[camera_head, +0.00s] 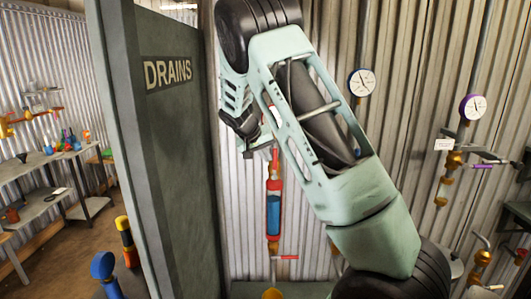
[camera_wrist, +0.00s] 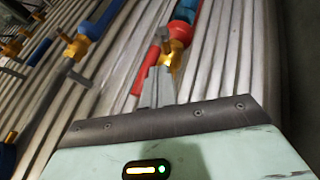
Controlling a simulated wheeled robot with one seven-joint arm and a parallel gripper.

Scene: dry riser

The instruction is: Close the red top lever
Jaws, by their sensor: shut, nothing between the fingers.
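The red top lever (camera_head: 275,158) points up at the top of a vertical pipe assembly with a red-ended blue cylinder (camera_head: 273,213). In the wrist view the red lever (camera_wrist: 145,70) lies just left of my gripper (camera_wrist: 160,74), beside a brass valve body (camera_wrist: 173,61). My gripper is shut and empty, with its fingertips close to the lever and the valve. I cannot tell whether they touch. In the head view my arm hides part of the valve area. A second red lever (camera_head: 286,257) lies horizontal at the cylinder's lower end.
A dark panel marked DRAINS (camera_head: 175,150) stands close on the left. Pressure gauges (camera_head: 361,83) and more pipes with brass valves (camera_head: 453,160) are at the right on the corrugated wall. Blue pipework (camera_wrist: 98,22) runs left of the gripper in the wrist view. Shelves (camera_head: 40,160) stand far left.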

